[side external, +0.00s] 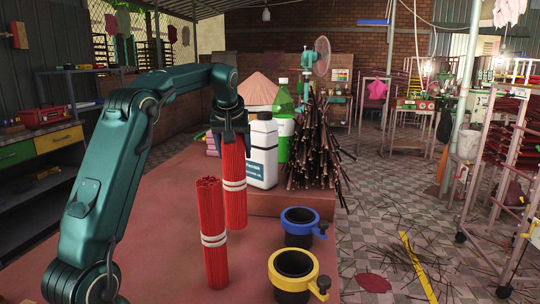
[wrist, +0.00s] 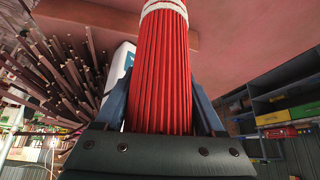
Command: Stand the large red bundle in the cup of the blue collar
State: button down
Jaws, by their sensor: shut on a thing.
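My gripper (side external: 233,130) points down and is shut on the upper end of a red stick bundle (side external: 234,185) with white bands. The bundle hangs upright below it; I cannot tell whether its foot touches the table. In the wrist view this bundle (wrist: 163,75) runs between the fingers. A second red bundle with white bands (side external: 212,240) stands upright, nearer the camera and slightly left. Which bundle is larger is hard to tell. The blue collar (side external: 298,230) rings a black cup to the right of the held bundle, apart from it, with its opening facing up and looking empty.
A yellow collar (side external: 292,281) on another black cup stands in front of the blue one. Behind the held bundle are a white bottle (side external: 262,155), a green bottle (side external: 285,112) and a pile of dark sticks (side external: 318,160). The red table (side external: 165,240) is clear on the left.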

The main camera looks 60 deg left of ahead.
aim_at(235, 164)
jog(key=shift+f, duration=1.75)
jog(key=shift+f, duration=0.2)
grip_release()
jog(key=shift+v, duration=2.2)
jog(key=shift+s+d+r, duration=0.15)
jog(key=s+d+m+t+h, duration=0.1)
jog(key=s+d+m+h, duration=0.15)
jog(key=d, duration=0.65)
jog(key=s+d+m+t+h, duration=0.15)
jog(key=d+m, duration=0.25)
jog(key=d, duration=0.5)
jog(key=s+d+f+m, duration=0.2)
jog(key=s+d+f, duration=0.1)
jog(key=s, duration=0.3)
jog(key=s+d+f+m+h, duration=0.1)
jog(key=s+d+f+m, duration=0.1)
jog(key=s+d, duration=0.3)
jog(key=shift+s+d+f+m, duration=0.35)
jog(key=shift+s+f, duration=0.25)
jog(key=shift+s, duration=0.5)
